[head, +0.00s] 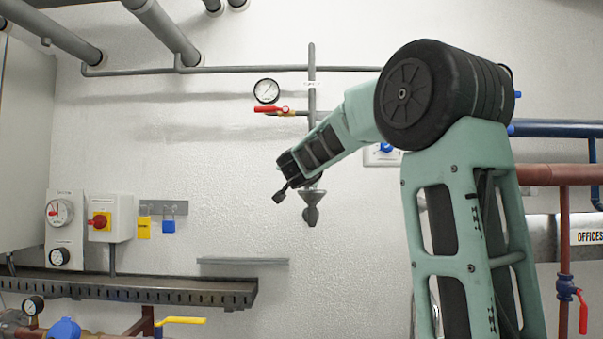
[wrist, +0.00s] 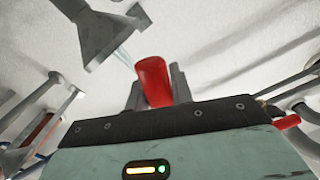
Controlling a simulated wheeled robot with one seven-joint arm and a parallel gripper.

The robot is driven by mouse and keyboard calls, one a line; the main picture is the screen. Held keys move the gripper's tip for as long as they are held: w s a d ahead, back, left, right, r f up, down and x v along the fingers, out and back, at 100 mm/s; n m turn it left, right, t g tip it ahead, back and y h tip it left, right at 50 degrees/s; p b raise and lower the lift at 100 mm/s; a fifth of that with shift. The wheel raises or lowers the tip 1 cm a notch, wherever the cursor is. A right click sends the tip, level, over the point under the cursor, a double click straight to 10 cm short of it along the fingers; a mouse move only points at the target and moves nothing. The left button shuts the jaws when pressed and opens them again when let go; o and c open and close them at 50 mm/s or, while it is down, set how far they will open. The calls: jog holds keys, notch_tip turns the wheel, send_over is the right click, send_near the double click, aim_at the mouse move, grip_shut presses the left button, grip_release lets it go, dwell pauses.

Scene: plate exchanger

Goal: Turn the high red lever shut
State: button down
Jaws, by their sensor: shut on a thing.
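In the wrist view my gripper (wrist: 158,86) is shut on a red handle (wrist: 151,78), which sits between its two grey fingers. In the head view the end of my arm (head: 290,168) is in front of the wall, and the fingers and held handle are hidden. A red lever (head: 268,110) lies about level on the wall, up and left of my wrist, below a round gauge (head: 266,91).
A vertical grey pipe (head: 311,75) runs down behind my arm. A blue handle (head: 386,147) is close to my forearm. Another red lever (head: 583,312) hangs at lower right. A cable tray (head: 130,289) and a red knob box (head: 110,218) are on the left.

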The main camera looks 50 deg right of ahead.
jog(key=w+a+r+m+p, duration=0.2)
jog(key=r+m, duration=0.5)
jog(key=m, duration=0.6)
jog(key=shift+w+a+r+p, duration=0.35)
jog(key=shift+w+a, duration=0.2)
jog(key=shift+w, duration=0.3)
jog(key=shift+m, duration=0.3)
jog(key=c, duration=1.2)
grip_release()
jog(key=shift+f, duration=0.1)
jog(key=b+v, duration=0.5)
jog(key=v, duration=1.2)
jog(key=shift+a, duration=0.25)
